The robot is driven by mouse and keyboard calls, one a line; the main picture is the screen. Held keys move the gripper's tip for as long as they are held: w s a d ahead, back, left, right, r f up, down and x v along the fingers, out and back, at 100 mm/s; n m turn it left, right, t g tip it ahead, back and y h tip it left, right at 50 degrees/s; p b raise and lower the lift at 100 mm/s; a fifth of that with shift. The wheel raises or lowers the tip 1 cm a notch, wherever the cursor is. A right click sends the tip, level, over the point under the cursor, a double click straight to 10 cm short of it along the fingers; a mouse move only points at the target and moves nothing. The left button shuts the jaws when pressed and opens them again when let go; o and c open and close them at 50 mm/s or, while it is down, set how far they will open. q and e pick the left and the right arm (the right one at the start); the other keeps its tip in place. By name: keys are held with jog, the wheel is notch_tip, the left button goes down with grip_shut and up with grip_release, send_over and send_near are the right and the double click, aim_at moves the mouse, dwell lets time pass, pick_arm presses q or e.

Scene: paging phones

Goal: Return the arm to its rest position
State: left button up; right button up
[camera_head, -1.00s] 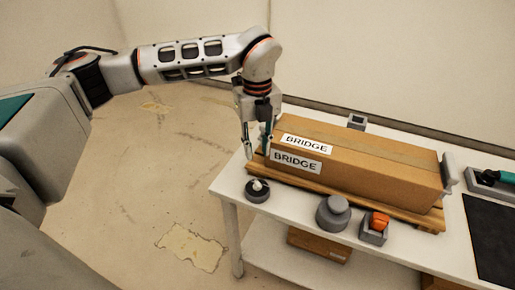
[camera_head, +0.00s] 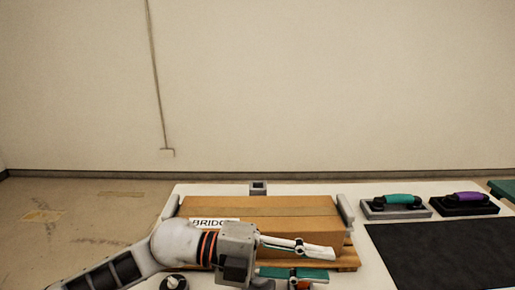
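My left arm (camera_head: 176,245) comes in from the lower left. Its gripper (camera_head: 330,265) points right, in front of the cardboard box (camera_head: 270,208) as seen here. The two fingers are apart with nothing seen between them, and one has a green inner pad. The box carries a "BRIDGE" label, partly hidden by my arm, and lies on a wooden pallet (camera_head: 347,262). My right gripper is not in view.
The white table (camera_head: 375,218) holds a teal-handled phone (camera_head: 400,201), a purple-handled phone (camera_head: 467,198) and a black mat (camera_head: 440,248). A small grey holder (camera_head: 258,187) stands behind the box. A dark round base (camera_head: 174,283) shows near the front left.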

pick_arm(q)
notch_tip(320, 180, up, 7)
jog(key=w+a+n+t+h, duration=0.1)
jog(key=w+n+t+h, duration=0.1)
jog(key=n+t+h, duration=0.15)
jog(key=w+a+r+n+t+y, duration=0.2)
jog(key=w+a+n+t+y, duration=0.2)
jog(key=w+a+n+t, duration=0.7)
jog(key=a+f+n+t+y, duration=0.6)
jog(key=a+f+n+y, duration=0.7)
jog(key=a+y, duration=0.35)
jog(key=s+a+f+g+y, duration=0.2)
jog(key=s+a+f+g, duration=0.4)
jog(key=s+a+f, duration=0.45)
jog(key=s+a+f+g+y, duration=0.2)
jog(key=s+a+f+g, duration=0.45)
jog(key=s+f, duration=0.6)
jog(key=w+d+f+n+t+h, duration=0.3)
jog(key=d+f+h, duration=0.3)
jog(key=d+f, duration=0.8)
jog(key=shift+w+d+f+t+h, duration=0.2)
jog(key=shift+w+d+t+h, duration=0.25)
jog(key=shift+d+t, duration=0.2)
